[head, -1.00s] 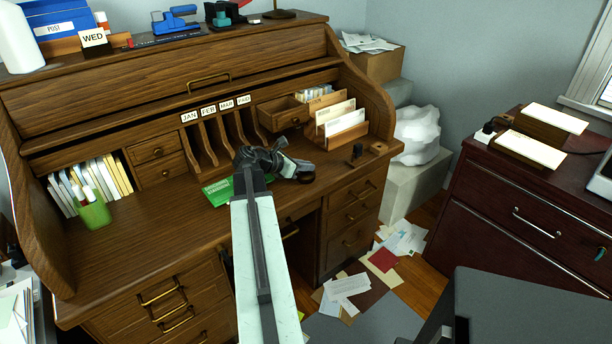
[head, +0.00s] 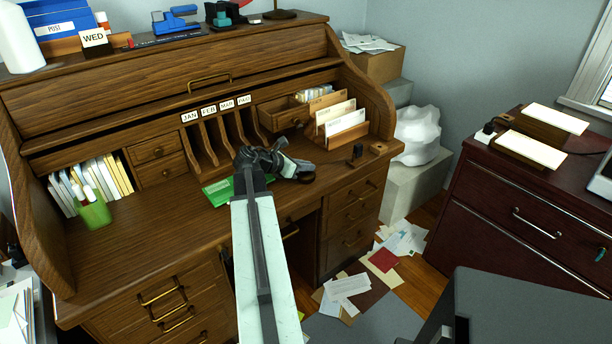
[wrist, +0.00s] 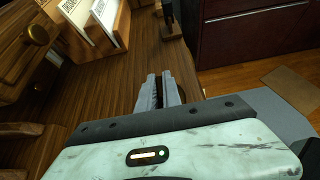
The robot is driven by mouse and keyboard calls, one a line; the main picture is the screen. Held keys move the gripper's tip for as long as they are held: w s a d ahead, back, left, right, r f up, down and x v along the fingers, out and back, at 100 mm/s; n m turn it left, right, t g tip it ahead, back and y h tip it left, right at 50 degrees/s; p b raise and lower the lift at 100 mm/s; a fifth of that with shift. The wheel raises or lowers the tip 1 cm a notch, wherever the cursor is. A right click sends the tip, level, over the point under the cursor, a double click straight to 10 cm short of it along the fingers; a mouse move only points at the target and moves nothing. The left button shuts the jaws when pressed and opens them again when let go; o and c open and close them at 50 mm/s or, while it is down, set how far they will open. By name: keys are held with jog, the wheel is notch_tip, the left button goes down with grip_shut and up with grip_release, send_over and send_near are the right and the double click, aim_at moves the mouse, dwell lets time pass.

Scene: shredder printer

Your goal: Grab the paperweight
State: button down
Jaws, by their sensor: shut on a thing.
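A small black upright piece (head: 357,154) stands on the desk to the right, apart from the fingers. It seems to be the dark post (wrist: 171,20) beyond the fingertips in the wrist view.
A wooden letter rack (head: 346,140) with envelopes stands behind and right of my gripper. Upright slots (head: 215,150) are at the back, and a green pen cup (head: 93,212) is at the left. The desk's left-middle surface is clear. Papers (head: 385,260) litter the floor.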

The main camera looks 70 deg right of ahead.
jog(key=shift+r, duration=0.1)
notch_tip(320, 180, up, 10)
jog(key=p, duration=1)
jog(key=shift+r, duration=0.15)
